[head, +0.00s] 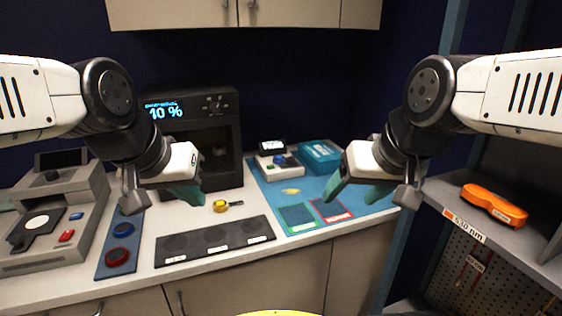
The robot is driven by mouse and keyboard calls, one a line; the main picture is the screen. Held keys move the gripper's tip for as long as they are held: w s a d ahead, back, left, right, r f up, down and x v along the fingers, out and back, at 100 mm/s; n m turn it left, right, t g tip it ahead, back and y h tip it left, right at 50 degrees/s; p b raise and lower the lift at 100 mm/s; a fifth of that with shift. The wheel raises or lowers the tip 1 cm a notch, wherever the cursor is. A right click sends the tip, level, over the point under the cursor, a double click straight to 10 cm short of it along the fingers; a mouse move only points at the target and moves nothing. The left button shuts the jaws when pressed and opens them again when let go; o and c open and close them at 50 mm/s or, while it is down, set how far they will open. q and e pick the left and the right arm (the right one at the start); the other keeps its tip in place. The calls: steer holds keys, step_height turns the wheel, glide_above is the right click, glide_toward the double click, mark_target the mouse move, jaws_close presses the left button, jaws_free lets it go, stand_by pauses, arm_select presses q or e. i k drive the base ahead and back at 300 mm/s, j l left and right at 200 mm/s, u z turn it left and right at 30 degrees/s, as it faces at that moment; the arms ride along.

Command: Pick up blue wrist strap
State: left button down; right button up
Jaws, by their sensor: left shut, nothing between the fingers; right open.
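A round blue band (123,230), which looks like the blue wrist strap, lies on a narrow blue-grey strip mat (104,270) at the left of the counter. A similar red band (117,257) lies just in front of it. My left gripper (190,197) is shut and empty, in front of the dark oven-like unit. It is to the right of the blue band and apart from it. My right gripper (354,196) is open and empty over the right part of the blue mat, far from the band.
A grey machine (55,225) stands left of the strip mat. A dark tray with round recesses (215,241) and a yellow tape-measure-like item (222,206) lie to its right. The dark unit (218,120) stands behind. An orange tool (494,204) lies on the right shelf.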

mark_target(279, 160)
steer(key=i+l+u, duration=0.2)
steer(key=u, duration=0.15)
steer(key=i+l+u, duration=0.2)
steer(key=u, duration=0.15)
steer(key=i+l+u, duration=0.1)
steer(key=l+u, duration=0.3)
